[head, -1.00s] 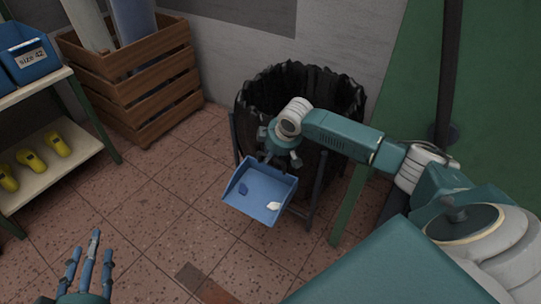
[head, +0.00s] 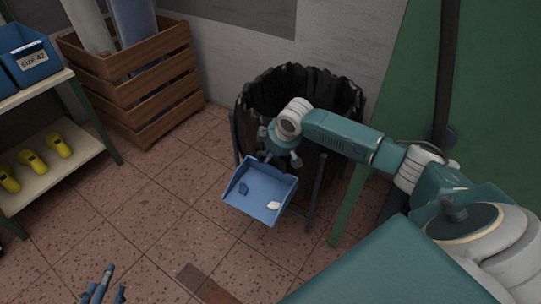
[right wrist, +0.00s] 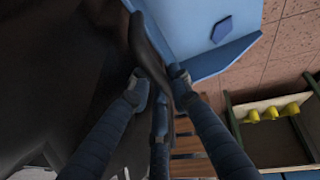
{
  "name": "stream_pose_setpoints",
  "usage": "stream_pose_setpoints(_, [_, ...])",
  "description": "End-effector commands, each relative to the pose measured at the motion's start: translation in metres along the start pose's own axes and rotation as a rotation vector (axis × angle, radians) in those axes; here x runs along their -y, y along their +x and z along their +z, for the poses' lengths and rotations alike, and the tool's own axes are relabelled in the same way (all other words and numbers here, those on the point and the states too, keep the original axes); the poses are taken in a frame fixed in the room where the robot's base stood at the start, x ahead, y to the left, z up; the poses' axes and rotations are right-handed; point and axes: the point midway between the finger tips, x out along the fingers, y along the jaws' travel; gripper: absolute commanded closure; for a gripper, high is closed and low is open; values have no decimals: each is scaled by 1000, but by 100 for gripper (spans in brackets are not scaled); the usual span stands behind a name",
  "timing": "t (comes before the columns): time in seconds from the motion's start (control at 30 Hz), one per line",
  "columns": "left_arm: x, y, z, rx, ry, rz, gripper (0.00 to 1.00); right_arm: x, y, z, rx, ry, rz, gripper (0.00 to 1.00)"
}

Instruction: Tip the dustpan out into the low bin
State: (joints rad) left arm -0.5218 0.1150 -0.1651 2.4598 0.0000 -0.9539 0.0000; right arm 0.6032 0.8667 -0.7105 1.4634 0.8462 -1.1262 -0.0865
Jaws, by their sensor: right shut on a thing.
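The blue dustpan (head: 258,202) hangs in the air in front of the bin, roughly level in the head view. A dark blue scrap (head: 243,188) and a white scrap (head: 273,205) lie in it. My right gripper (head: 283,155) is shut on its handle; in the right wrist view the fingers close around the dark handle (right wrist: 150,60). The bin (head: 335,95) has a ragged black liner and stands behind the dustpan, partly hidden by my right arm. My left gripper (head: 103,285) is at the bottom left, fingers apart and empty, partly cut off.
A wooden crate (head: 145,85) with rolls in it stands at the back left. A shelf (head: 60,170) with yellow shoe lasts and blue boxes is at the left. A green post (head: 350,205) stands right of the bin.

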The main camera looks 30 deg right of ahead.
Motion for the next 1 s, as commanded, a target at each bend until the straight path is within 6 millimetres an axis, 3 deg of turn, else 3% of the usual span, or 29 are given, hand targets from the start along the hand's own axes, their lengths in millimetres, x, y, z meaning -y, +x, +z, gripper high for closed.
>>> stream_pose_setpoints(0.23, [0,-1,3,13,0,-1,60,-1,-1,-2,-3,2,-1,100])
stream_pose_setpoints(1.0, [4,-10,38,159,-2,-9,60,-2,-4,-3,-3,11,-24,100])
